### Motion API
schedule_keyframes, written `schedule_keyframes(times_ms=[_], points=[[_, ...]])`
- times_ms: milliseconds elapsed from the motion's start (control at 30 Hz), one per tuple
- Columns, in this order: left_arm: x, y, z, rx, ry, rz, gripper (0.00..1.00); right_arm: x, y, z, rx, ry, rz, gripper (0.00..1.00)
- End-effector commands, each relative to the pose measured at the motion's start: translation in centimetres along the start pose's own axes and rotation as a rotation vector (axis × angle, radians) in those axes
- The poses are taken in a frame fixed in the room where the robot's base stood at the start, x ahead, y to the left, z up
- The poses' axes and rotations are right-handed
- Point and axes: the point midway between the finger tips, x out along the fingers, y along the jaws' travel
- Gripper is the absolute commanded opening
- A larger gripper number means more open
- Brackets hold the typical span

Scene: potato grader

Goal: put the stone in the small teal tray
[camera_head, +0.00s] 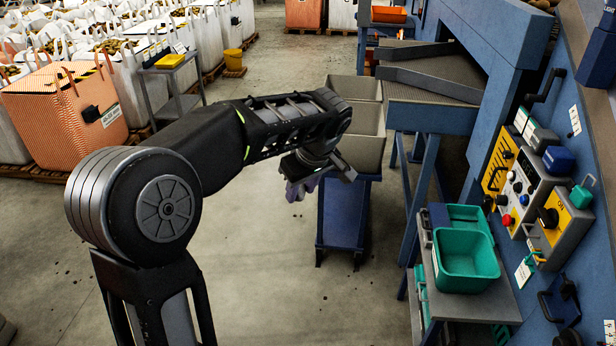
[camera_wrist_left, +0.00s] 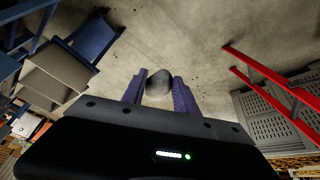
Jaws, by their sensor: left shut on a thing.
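My left gripper (camera_head: 299,188), with purple fingers, hangs over the open floor in the middle of the head view. In the left wrist view, a grey, rounded stone (camera_wrist_left: 158,82) sits between the two fingertips, and the gripper is shut on it. In the head view I cannot make out the stone at the fingers. A teal tray (camera_head: 466,277) stands on the grey side stand to the right, apart from the gripper. Another teal container (camera_head: 466,213) sits just behind it. My right gripper is in neither view.
A blue bench (camera_head: 342,215) with grey crates (camera_head: 364,150) behind it stands between the gripper and the side stand (camera_head: 485,305). The blue machine with a control panel (camera_head: 522,190) rises at the right. Floor is clear below the gripper. Red rails (camera_wrist_left: 272,95) show in the wrist view.

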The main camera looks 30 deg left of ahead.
Motion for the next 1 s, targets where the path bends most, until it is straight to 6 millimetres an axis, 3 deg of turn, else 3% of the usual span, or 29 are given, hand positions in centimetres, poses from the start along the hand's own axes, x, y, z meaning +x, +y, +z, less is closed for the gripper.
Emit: schedule_keyframes(times_ms=[33,200,300,400,600,1000], points=[[1.3,1.0,2.3,0.129,-0.010,0.052,0.00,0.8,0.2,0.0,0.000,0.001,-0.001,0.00],[3.7,4.6,10.2,0.625,-0.038,0.258,0.00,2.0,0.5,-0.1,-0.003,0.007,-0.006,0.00],[4.2,6.0,13.9,0.847,-0.050,0.352,0.00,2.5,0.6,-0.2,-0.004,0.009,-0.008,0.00],[4.3,6.7,16.3,0.994,-0.057,0.415,0.00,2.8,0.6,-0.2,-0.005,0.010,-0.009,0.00],[4.3,7.2,18.1,1.108,-0.060,0.460,0.00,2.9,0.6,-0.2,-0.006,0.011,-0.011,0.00],[4.2,7.2,18.1,1.108,-0.061,0.459,0.00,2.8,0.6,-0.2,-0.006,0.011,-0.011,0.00]])
